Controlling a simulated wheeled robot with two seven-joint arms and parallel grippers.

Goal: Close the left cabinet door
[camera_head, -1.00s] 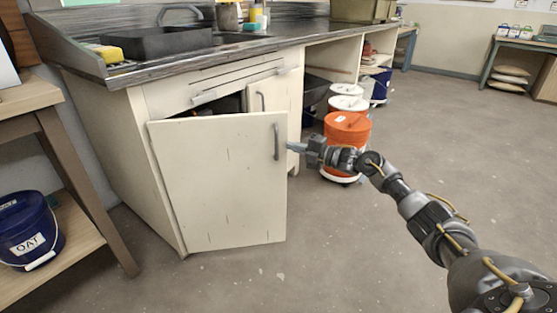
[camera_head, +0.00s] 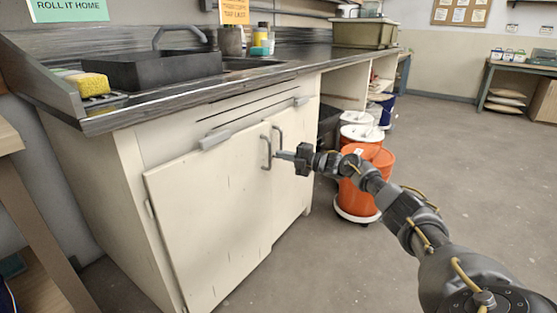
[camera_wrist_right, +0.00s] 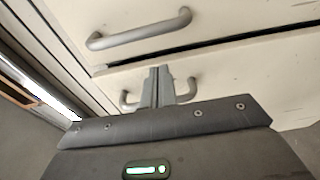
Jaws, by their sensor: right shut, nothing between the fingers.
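The left cabinet door (camera_head: 207,211) is a cream panel with a grey bar handle (camera_head: 266,152). It stands nearly in line with the right door (camera_head: 291,182), which has its own handle (camera_head: 279,139). I cannot tell whether the left door is fully flush. My right gripper (camera_head: 280,155) is shut and empty, its fingertips by the left door's free edge, close to the two handles. In the right wrist view, the shut fingers (camera_wrist_right: 160,72) overlap one bar handle (camera_wrist_right: 187,91), with the other handle (camera_wrist_right: 140,30) above. Contact is unclear. My left gripper is out of view.
Open floor (camera_head: 470,170) lies to the right.

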